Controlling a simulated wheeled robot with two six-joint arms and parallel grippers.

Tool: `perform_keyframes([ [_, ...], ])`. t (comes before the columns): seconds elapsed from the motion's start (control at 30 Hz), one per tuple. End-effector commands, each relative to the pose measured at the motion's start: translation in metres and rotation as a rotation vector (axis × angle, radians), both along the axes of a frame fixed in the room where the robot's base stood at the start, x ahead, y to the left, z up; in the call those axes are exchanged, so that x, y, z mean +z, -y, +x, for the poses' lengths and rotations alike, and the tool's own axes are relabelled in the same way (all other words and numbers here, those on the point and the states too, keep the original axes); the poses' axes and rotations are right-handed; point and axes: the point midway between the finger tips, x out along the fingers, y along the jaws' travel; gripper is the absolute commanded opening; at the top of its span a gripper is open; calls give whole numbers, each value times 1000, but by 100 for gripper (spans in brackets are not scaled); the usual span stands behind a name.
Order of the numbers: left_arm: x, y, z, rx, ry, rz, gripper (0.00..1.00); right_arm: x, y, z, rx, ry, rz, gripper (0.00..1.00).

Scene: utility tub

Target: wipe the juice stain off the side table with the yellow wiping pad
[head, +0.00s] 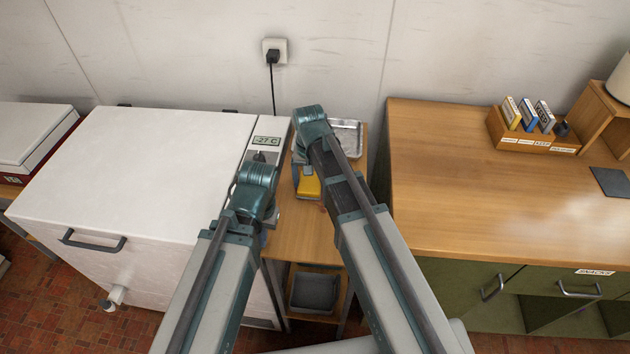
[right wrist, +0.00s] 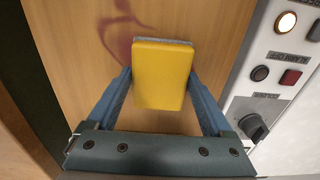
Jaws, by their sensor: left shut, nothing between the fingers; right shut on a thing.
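The yellow wiping pad (right wrist: 162,75), with a grey underside edge, is held between the blue fingers of my right gripper (right wrist: 163,100). It also shows in the head view (head: 309,187), over the wooden side table (head: 305,240). The reddish juice stain (right wrist: 122,32) is a curved smear on the wood, just beyond and left of the pad in the right wrist view; the pad may cover part of it. I cannot tell whether the pad touches the wood. My left gripper (head: 264,238) is shut and empty near the table's left edge, mostly hidden by its own arm.
A metal tray (head: 347,136) lies at the back of the side table. A white chest freezer (head: 150,160) stands close on the left, its control panel (right wrist: 280,75) beside the right gripper. A wooden-topped cabinet (head: 450,190) stands on the right. A grey bin (head: 314,291) sits on the lower shelf.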

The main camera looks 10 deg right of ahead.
Motion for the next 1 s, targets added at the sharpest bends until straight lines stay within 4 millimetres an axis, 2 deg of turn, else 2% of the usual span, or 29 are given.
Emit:
perform_keyframes([
  [0.2,1,0,0,0,0,0,0,1,-18,6,1,0,0,41],
  [0.57,1,0,0,0,0,0,0,1,-25,8,0,0,0,41],
  [1.0,-2,0,0,0,0,0,0,-2,-54,16,1,0,1,41],
])
